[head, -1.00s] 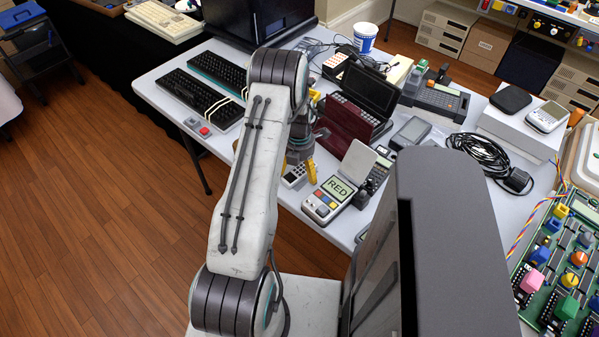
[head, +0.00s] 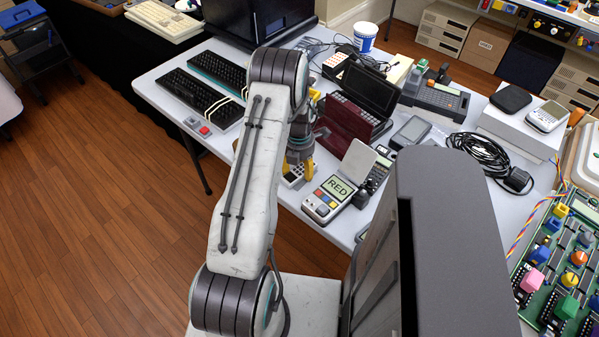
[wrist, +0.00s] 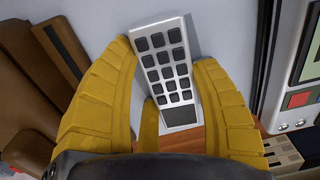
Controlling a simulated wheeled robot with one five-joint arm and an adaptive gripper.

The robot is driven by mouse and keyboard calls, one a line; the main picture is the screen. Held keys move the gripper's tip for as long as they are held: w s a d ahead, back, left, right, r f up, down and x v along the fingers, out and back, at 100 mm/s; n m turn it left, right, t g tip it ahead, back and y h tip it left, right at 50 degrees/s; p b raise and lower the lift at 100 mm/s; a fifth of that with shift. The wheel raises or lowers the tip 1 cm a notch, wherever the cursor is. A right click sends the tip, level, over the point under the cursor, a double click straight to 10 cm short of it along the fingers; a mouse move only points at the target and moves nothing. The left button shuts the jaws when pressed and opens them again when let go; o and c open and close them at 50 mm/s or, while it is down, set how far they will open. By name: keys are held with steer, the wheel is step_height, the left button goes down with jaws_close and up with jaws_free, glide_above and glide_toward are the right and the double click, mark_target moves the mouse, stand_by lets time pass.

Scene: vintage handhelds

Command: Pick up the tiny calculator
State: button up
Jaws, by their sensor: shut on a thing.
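The tiny calculator (head: 293,179) is a small pale slab with rows of dark keys, near the front edge of the table. In the head view my gripper (head: 298,166) is partly hidden behind my own arm, with a yellow finger showing beside the calculator.
A handheld reading "RED" (head: 330,198) stands just right of the calculator. A dark red open case (head: 350,121) lies behind it. Two black keyboards (head: 201,97) lie to the left, with a small red-buttoned device (head: 204,130) in front. A black cable coil (head: 480,152) lies at right.

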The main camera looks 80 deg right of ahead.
mark_target(299, 167)
steer(key=shift+r, duration=0.1)
steer(key=shift+r, duration=0.35)
step_height(299, 167, up, 3)
steer(key=shift+r+b, duration=0.1)
steer(key=shift+b, duration=0.3)
steer(key=s+d+r, duration=0.2)
steer(key=d+r, duration=0.4)
steer(key=d, duration=0.5)
steer(key=shift+s+d+r, duration=0.15)
steer(key=shift+s+r, duration=0.05)
steer(key=shift+r, duration=0.2)
steer(key=shift+s+r, duration=0.1)
